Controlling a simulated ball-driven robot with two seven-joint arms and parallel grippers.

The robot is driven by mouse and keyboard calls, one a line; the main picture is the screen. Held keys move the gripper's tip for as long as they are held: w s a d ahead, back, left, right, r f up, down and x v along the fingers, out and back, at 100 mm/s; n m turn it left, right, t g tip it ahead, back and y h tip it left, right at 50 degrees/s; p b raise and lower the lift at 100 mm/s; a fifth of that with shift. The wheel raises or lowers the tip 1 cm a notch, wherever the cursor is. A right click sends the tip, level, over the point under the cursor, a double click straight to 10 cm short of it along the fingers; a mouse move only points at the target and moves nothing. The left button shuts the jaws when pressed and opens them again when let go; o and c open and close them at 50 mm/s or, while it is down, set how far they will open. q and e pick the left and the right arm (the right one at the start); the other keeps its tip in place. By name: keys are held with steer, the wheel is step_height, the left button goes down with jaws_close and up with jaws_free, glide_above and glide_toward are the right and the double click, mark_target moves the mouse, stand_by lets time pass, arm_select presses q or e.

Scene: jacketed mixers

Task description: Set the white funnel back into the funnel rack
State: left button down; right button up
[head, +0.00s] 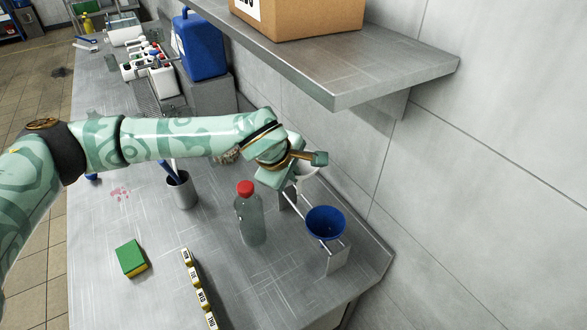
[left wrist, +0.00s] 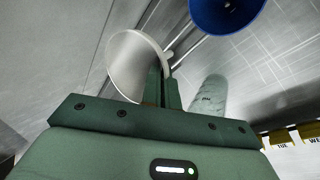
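The white funnel (head: 309,184) shows partly behind my left gripper (head: 306,164) in the head view, at the far end of the funnel rack (head: 336,262). In the left wrist view the funnel (left wrist: 130,66) is large, its wide mouth to the left of the fingers (left wrist: 163,88). The fingers are close together at its rim and appear shut on it. Whether its stem sits in the rack or hangs just above cannot be told. A blue funnel (head: 325,222) sits upright in the near end of the rack; it also shows in the left wrist view (left wrist: 228,10). My right gripper is not in view.
A clear bottle with a red cap (head: 248,220) stands just left of the rack. A metal cup (head: 181,190), a green-yellow sponge (head: 131,258) and a yellow day-marked pill box (head: 199,290) are farther left. A shelf with a cardboard box (head: 300,15) overhangs behind, beside the wall.

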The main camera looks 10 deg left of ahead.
arm_select(q)
step_height(320, 180, down, 9)
steer(key=b, duration=0.5)
steer(key=shift+b, duration=0.35)
steer(key=shift+p, duration=0.4)
stand_by(0.8)
steer(key=shift+s+f, duration=0.1)
steer(key=shift+f, duration=0.1)
stand_by(0.7)
steer(key=c, duration=1.6)
jaws_free()
steer(key=shift+w, duration=0.2)
steer(key=o, duration=0.4)
steer(key=shift+r, duration=0.15)
